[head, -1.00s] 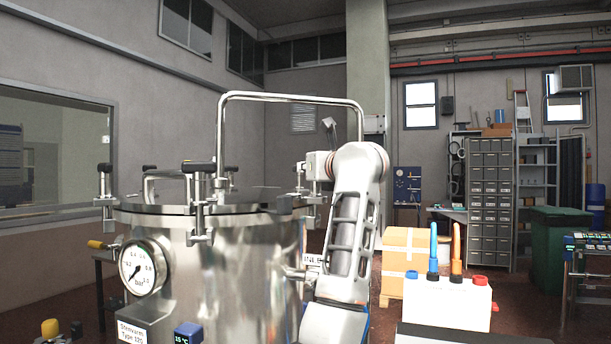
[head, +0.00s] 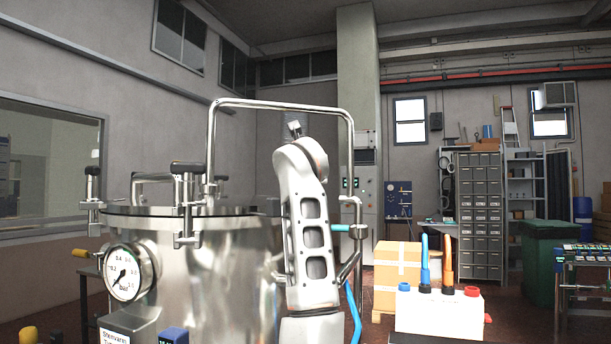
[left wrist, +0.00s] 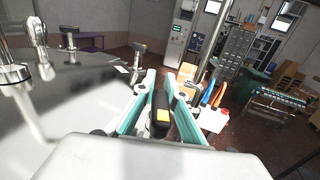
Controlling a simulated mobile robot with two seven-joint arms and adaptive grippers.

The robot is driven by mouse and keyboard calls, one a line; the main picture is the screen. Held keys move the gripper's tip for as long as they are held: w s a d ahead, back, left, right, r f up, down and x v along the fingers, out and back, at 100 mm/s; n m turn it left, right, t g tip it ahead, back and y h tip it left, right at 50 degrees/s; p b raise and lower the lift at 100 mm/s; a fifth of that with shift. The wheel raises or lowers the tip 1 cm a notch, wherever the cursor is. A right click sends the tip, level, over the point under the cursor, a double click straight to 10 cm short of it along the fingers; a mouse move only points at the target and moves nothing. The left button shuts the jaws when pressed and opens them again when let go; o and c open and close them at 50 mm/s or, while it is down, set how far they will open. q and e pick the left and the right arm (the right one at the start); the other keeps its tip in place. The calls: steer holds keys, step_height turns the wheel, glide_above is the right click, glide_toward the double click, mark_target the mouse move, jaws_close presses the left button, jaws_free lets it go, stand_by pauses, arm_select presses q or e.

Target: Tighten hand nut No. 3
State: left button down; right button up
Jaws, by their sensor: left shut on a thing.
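The steel vessel (head: 225,270) stands at the left of the head view, with T-shaped black hand nuts around its lid. One hand nut (head: 187,168) is at the front rim and another (head: 93,170) at the left rim. In the left wrist view, my left gripper (left wrist: 158,100) has its teal fingers on both sides of a black hand nut handle (left wrist: 161,112) with a yellow label, at the lid's edge. It is shut on this handle. Its number cannot be read. My arm hides this gripper and the right rim in the head view. My right gripper is not seen.
A tall bent pipe handle (head: 280,103) rises over the lid. A pressure gauge (head: 128,272) is on the vessel's front. Right of my arm are a cardboard box (head: 398,262) and a white case (head: 440,311) with blue and orange upright tools.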

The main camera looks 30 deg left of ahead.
arm_select(q)
steer(key=c, duration=2)
jaws_free()
step_height(320, 180, up, 10)
steer(key=shift+f, duration=0.1)
